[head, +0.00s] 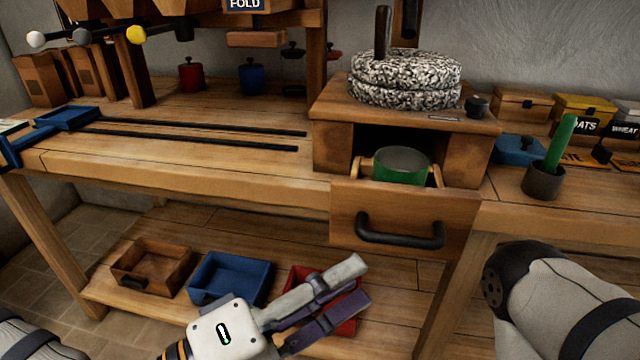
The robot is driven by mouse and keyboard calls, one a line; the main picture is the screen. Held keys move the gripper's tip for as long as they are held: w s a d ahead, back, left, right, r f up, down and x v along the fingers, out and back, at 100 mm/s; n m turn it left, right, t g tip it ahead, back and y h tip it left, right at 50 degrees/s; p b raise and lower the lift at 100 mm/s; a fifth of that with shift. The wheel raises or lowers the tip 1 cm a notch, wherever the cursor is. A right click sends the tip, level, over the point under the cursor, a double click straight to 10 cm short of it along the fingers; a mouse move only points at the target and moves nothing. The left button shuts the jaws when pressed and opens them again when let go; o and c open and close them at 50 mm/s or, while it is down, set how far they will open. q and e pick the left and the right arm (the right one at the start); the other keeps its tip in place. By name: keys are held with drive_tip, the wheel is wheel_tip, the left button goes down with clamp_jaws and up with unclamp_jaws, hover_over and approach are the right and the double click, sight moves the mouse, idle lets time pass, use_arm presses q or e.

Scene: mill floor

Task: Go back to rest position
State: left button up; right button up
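My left gripper (356,284) is in the lower middle of the head view, in front of the lower shelf. Its two fingers point up and to the right, with a gap between them. It is open and I see nothing held in it. It overlaps the red tray (301,274) in the picture and hides much of it. Of my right arm, only a grey link with a black joint shows at the lower right. The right gripper is out of the picture.
The workbench (180,160) carries a stone mill (405,78). Its drawer (385,205) is pulled out, with a green-sided cup (402,170) inside. A wooden tray (152,268) and a blue tray (228,277) stand on the lower shelf (130,232). A dark holder (543,183) stands at right.

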use_arm(q)
drive_tip(key=s+a+f+m+g+y+p, duration=0.1)
drive_tip(key=s+a+f+g+y+p, duration=0.2)
drive_tip(key=s+f, duration=0.65)
drive_tip(key=s+a+f+g+y, duration=0.35)
drive_tip(key=s+f+y, duration=0.2)
drive_tip(key=f, duration=0.65)
drive_tip(key=s+a+f+m+g+y+p, duration=0.1)
drive_tip(key=s+a+f+g+y, duration=0.1)
drive_tip(key=s+a, duration=0.4)
drive_tip(key=s+a+f+m+g+y+p, duration=0.1)
drive_tip(key=s+a+f+g+y, duration=0.2)
drive_tip(key=a, duration=1)
drive_tip(key=s+f+y, duration=0.1)
drive_tip(key=s+y, duration=0.2)
drive_tip(key=s, duration=0.1)
drive_tip(key=shift+a+m, duration=0.4)
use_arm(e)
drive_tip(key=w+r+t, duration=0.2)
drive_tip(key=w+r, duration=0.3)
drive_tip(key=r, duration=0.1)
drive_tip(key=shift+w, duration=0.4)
use_arm(q)
drive_tip(key=shift+y, duration=0.25)
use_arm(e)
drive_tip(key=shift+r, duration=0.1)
use_arm(q)
drive_tip(key=shift+d, duration=0.1)
